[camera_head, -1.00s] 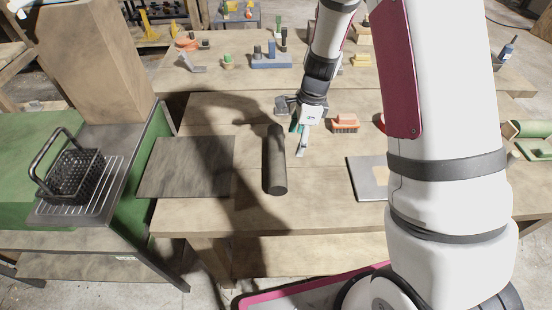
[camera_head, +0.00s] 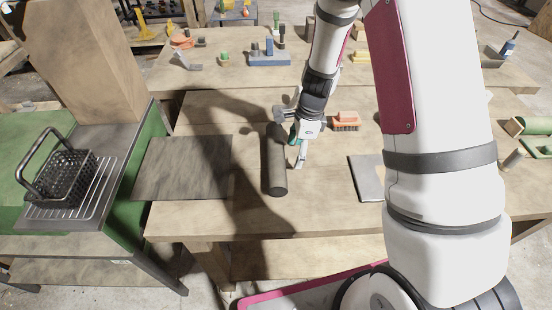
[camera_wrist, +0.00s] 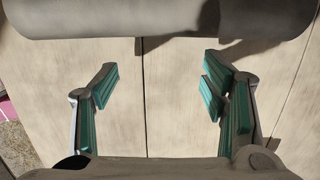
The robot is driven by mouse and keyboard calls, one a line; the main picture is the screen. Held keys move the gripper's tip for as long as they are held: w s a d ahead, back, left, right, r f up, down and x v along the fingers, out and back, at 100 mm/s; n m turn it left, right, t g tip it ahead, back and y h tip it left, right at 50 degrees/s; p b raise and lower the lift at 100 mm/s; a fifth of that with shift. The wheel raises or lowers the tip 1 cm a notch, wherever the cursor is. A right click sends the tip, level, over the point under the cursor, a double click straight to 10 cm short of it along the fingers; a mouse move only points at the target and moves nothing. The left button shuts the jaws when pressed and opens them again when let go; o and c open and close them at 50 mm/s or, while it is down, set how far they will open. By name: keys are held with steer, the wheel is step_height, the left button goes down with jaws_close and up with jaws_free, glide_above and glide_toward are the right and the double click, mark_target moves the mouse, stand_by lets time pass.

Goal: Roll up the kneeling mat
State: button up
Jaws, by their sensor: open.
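The kneeling mat (camera_head: 274,170) appears as a dark grey cylinder, rolled up, lying lengthwise front to back on the wooden table. In the wrist view the mat (camera_wrist: 110,20) spans most of the top edge, with a step in its outline right of the middle. My gripper (camera_head: 297,150) is low at the right side of the roll. In the wrist view my gripper (camera_wrist: 158,88) is open, with bare tabletop between its green-padded fingers and the roll ahead of them. It holds nothing. My arm's shadow falls left of the roll.
A flat dark sheet (camera_head: 183,168) lies left of the roll, with bare wood between. A brush (camera_head: 346,121) and a grey plate (camera_head: 367,178) are to the right. A black basket (camera_head: 62,178) stands on a rack at the left. Tools line the back table.

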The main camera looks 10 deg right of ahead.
mark_target(272, 150)
steer(key=shift+w+a, duration=0.2)
steer(key=shift+a, duration=0.9)
steer(key=shift+w+a, duration=0.2)
steer(key=shift+a, duration=0.9)
steer(key=shift+w+a, duration=0.15)
steer(key=shift+a, duration=0.55)
steer(key=shift+w+a, duration=0.1)
steer(key=shift+a, duration=0.55)
steer(key=shift+w+a, duration=0.2)
steer(key=shift+a, duration=0.65)
steer(key=shift+w+a, duration=0.15)
steer(key=shift+a, duration=0.7)
steer(key=shift+w+a, duration=0.2)
steer(key=shift+a, duration=0.65)
steer(key=shift+w+a, duration=0.25)
steer(key=shift+a, duration=1.05)
steer(key=shift+w+a, duration=0.3)
steer(key=shift+a, duration=1)
steer(key=shift+w+a, duration=0.25)
steer(key=shift+a, duration=1.05)
steer(key=shift+a, duration=0.1)
